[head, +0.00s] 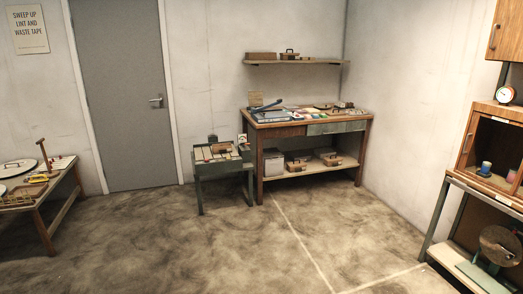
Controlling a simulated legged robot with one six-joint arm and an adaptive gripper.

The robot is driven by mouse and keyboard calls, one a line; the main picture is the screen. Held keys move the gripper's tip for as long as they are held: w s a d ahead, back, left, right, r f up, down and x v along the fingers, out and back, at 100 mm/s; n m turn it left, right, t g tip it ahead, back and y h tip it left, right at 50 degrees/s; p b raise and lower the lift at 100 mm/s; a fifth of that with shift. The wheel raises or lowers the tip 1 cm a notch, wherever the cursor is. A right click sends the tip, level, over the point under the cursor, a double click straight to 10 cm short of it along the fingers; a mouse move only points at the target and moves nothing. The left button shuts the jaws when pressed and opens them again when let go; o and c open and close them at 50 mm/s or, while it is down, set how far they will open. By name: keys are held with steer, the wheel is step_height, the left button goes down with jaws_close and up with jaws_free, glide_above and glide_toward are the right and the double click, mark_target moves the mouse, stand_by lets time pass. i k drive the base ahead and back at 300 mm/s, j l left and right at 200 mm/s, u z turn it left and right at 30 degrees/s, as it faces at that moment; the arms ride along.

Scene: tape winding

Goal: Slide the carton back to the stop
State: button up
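I cannot tell for certain which thing is the carton, and I cannot make out a stop. A plain brown box (261,57) lies on the wall shelf (320,62), beside a small case with a handle (289,54). A pale grey box (273,163) stands on the workbench's lower shelf, with several brown handled cases (296,165) to its right. A small brown case (221,148) sits on a low dark stand (225,168). My gripper is not in view.
The cluttered workbench (340,127) stands at the back wall. A wooden table (62,185) is at the left, a metal rack (440,205) with a cabinet (478,150) at the right. A grey door (125,90) is shut. The middle floor (230,250) is clear, with pale lines.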

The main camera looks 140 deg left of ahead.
mark_target(221, 148)
steer(key=u, duration=5.05)
steer(key=i+z, duration=0.1)
steer(key=i, duration=4.65)
